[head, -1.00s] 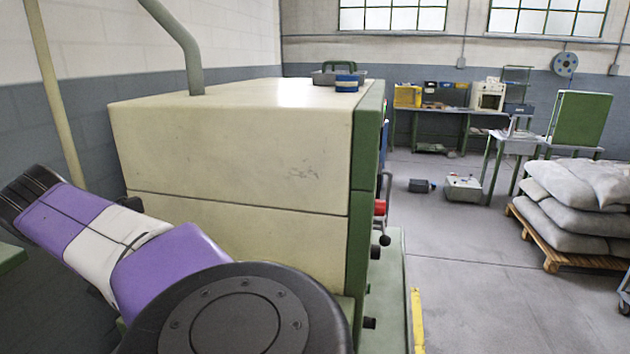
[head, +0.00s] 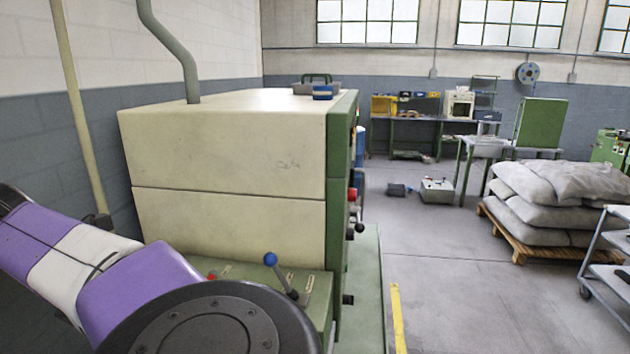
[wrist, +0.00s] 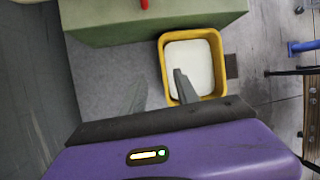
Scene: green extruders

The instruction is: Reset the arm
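My gripper (wrist: 156,84) shows in the wrist view, pointing down. Its two grey fingers are apart with nothing between them, so it is open and empty. The right finger overlaps the view of a yellow bin (wrist: 221,72) with a white inside, while the left finger is over grey floor. Whether the finger touches the bin I cannot tell. My arm (head: 130,280) is purple and white and reaches across the lower left of the head view. The gripper itself is outside the head view.
A large cream and green machine (head: 230,150) stands close in front of the arm, with a blue-knobbed lever (head: 271,260) near it. Sacks on a pallet (head: 545,200) and a cart (head: 605,250) stand at the right. The aisle floor (head: 440,290) between is clear.

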